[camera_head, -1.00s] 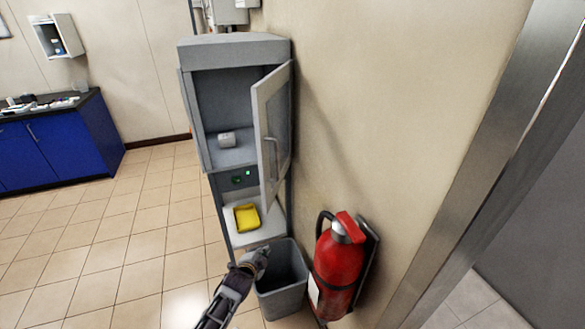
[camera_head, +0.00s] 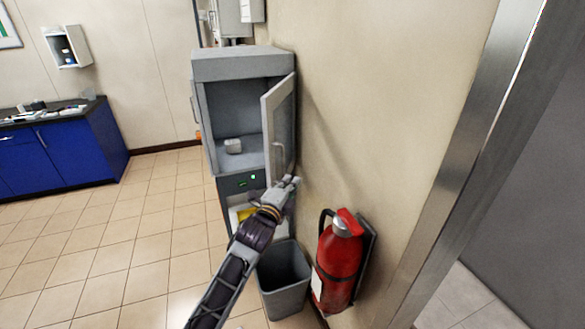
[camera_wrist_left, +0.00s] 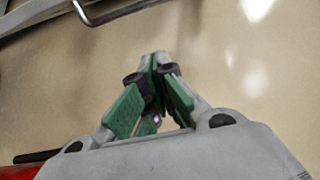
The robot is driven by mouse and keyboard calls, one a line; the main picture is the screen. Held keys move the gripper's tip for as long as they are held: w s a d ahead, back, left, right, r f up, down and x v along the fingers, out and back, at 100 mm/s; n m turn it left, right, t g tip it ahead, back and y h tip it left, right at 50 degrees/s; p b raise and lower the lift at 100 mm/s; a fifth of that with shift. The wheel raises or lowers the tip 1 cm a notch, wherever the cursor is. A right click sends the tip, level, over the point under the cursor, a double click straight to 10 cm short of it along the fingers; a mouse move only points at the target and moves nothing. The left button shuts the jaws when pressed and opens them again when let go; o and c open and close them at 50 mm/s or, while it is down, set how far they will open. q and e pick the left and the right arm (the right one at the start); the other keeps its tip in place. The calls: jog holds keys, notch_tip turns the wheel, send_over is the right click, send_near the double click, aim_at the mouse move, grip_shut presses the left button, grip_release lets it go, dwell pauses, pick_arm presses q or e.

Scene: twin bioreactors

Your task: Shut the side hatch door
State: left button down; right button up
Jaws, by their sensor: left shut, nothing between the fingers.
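The side hatch door (camera_head: 279,128) stands open on the right side of a grey cabinet (camera_head: 243,65), swung out toward the wall. It has a grey frame, a pane and a handle (camera_head: 277,159) on its face. A small pale object (camera_head: 233,146) lies inside the open compartment. My left gripper (camera_head: 292,181) is raised at the door's lower right corner, close to the wall. I cannot tell whether it touches the door. In the left wrist view my left gripper (camera_wrist_left: 157,60) is shut and empty, with the wall beyond it. My right gripper is not in view.
A grey bin (camera_head: 284,292) stands below my left arm. A red fire extinguisher (camera_head: 338,262) hangs on the wall to the right. A yellow item (camera_head: 246,214) lies on the cabinet's low shelf. Blue cupboards (camera_head: 60,152) stand at left, with clear tiled floor between.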

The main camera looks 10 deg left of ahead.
pick_arm(q)
jog(key=shift+w, duration=0.2)
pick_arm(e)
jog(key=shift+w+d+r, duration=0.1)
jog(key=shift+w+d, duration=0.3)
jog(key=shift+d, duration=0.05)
pick_arm(q)
jog(key=w+a+p, duration=0.2)
jog(key=w+p, duration=0.1)
jog(key=w, duration=0.5)
jog(key=shift+w+a, duration=0.3)
jog(key=shift+w, duration=0.1)
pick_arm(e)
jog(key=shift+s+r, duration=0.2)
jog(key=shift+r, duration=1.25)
pick_arm(q)
jog(key=shift+a+f, duration=0.1)
jog(key=shift+f, duration=0.05)
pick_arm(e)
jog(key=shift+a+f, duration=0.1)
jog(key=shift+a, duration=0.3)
